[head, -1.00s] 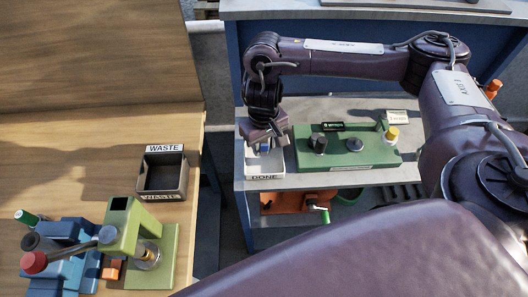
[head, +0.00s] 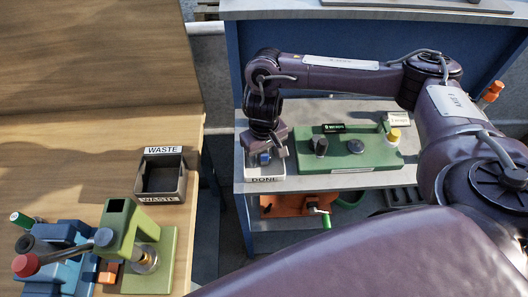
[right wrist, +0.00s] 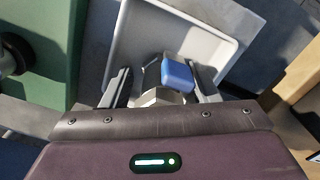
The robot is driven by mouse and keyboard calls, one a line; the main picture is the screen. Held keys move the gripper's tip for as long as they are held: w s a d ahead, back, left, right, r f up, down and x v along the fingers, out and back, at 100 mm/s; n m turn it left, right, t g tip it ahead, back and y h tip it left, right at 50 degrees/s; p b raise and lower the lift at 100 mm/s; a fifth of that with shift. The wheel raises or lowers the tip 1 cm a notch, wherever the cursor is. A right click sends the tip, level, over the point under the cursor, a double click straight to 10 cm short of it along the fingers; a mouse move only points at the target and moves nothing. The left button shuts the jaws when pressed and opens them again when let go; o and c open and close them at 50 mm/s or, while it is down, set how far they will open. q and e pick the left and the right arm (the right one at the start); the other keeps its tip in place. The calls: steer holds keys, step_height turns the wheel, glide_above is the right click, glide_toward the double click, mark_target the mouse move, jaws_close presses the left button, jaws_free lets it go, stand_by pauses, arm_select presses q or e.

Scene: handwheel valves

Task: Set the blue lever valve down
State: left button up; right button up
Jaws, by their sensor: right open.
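The blue lever valve, with a blue handle (right wrist: 178,75) and a grey metal body (right wrist: 160,97), sits in the white DONE tray (head: 268,176). Its blue part (head: 265,158) also shows in the head view below my right gripper (head: 267,149). In the right wrist view my right gripper (right wrist: 162,84) is open, with one finger on each side of the valve and gaps beside it. Part of the valve's body is hidden by the gripper's palm. The tray (right wrist: 135,40) spreads under and beyond the fingers. My left gripper is not in view.
A green fixture (head: 345,150) with knobs stands right of the tray on the grey bench. A black WASTE bin (head: 160,178) is on the wooden table at left, behind a green press (head: 148,270) with a red-knobbed lever. An orange item (head: 285,205) is on the shelf below.

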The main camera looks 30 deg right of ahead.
steer(key=shift+r, duration=0.1)
step_height(320, 180, up, 12)
steer(key=p, duration=0.3)
steer(key=shift+p, duration=0.35)
stand_by(0.3)
